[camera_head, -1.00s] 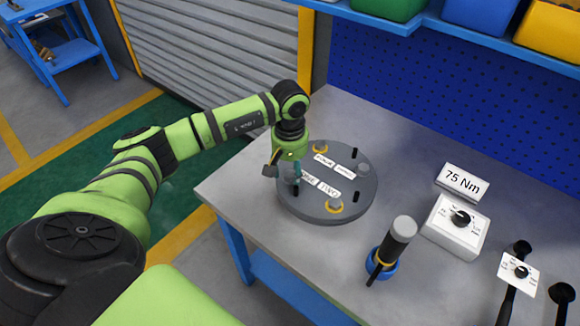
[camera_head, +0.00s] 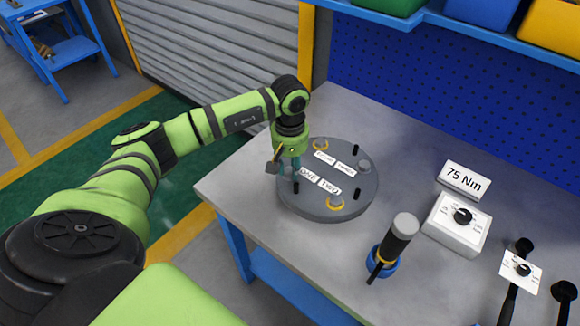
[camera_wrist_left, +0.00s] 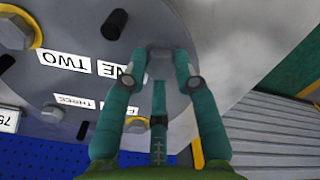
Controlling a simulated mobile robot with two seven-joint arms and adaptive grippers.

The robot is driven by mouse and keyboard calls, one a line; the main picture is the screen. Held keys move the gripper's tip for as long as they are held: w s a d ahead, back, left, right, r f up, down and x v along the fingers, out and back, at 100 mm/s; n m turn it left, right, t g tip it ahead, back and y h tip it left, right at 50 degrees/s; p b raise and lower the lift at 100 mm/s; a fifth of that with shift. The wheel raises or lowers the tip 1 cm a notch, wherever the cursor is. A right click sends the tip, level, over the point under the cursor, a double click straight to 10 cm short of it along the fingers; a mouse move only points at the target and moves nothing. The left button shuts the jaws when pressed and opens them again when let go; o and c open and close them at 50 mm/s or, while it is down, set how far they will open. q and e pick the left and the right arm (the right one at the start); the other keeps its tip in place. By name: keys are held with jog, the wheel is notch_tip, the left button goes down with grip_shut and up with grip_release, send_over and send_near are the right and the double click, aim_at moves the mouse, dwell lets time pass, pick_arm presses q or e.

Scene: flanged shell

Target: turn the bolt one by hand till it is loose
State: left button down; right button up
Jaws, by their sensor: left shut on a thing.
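The round grey flanged shell (camera_head: 310,208) lies on the workbench with paper labels on its top. My left gripper (camera_head: 287,172) points down over its left rim, beside the label ONE (camera_head: 308,176). In the left wrist view its teal fingers (camera_wrist_left: 160,75) are closed around the grey head of bolt one (camera_wrist_left: 159,50), near the label ONE. In the head view bolt one is hidden behind the gripper. Bolt two (camera_head: 335,201), with a yellow ring, sits near the label TWO (camera_head: 329,187). My right gripper is out of view.
Black pegs (camera_head: 296,187) stand up from the shell close to the gripper. A white dial box (camera_head: 456,225) and a 75 Nm sign (camera_head: 463,181) are at the right. Bare bench lies between.

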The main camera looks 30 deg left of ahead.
pick_arm(q)
jog(key=n, duration=0.1)
jog(key=n+b, duration=0.2)
jog(key=shift+s+d+f, duration=0.2)
jog(key=shift+s+f, duration=0.05)
jog(key=shift+f, duration=0.15)
jog(key=n+b, duration=0.2)
jog(key=shift+n, duration=0.4)
jog(key=n+b, duration=0.2)
jog(key=n, duration=0.1)
jog(key=shift+d+n, duration=0.1)
jog(key=shift+n, duration=0.2)
jog(key=n+b, duration=0.1)
jog(key=n, duration=0.2)
jog(key=shift+w+n, duration=0.15)
jog(key=shift+n, duration=0.15)
jog(key=n+b, duration=0.1)
jog(key=n, duration=0.2)
jog(key=shift+r+n, duration=0.1)
jog(key=shift+n, duration=0.2)
jog(key=n+b, duration=0.1)
jog(key=n, duration=0.2)
jog(key=shift+w+r+n, duration=0.1)
jog(key=shift+n, duration=0.2)
jog(key=n, duration=0.3)
jog(key=shift+n, duration=0.3)
jog(key=shift+r+n, duration=0.15)
jog(key=shift+n, duration=1.45)
jog(key=shift+w, duration=0.1)
